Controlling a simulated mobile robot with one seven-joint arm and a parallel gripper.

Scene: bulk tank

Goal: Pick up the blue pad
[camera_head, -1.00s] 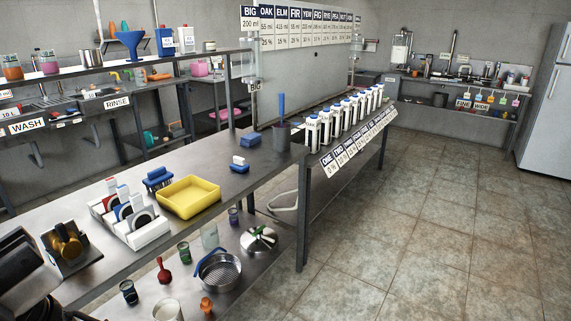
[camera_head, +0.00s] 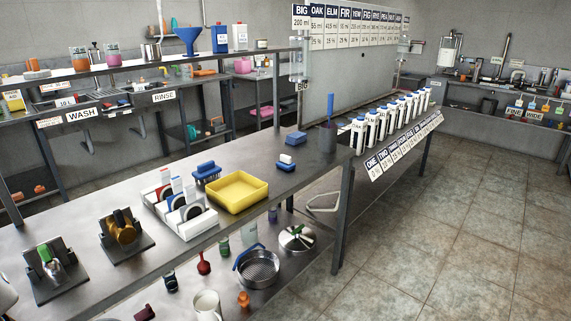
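A plain blue block (camera_head: 296,137), which looks like the blue pad, lies flat on the metal bench near its far end, left of a dark grey cup with a blue handle. A smaller blue and white block (camera_head: 286,163) lies closer on the same bench. A blue brush-like piece (camera_head: 207,171) sits behind the yellow tray. I cannot tell for certain which of these is the pad. My gripper is not in view, and nothing is seen touching these blue things.
The bench (camera_head: 262,152) also bears a yellow tray (camera_head: 262,189), a white rack (camera_head: 197,226) and two dark stands. The grey cup (camera_head: 328,142) stands beside the blue block. Floor (camera_head: 440,240) right of the bench is clear.

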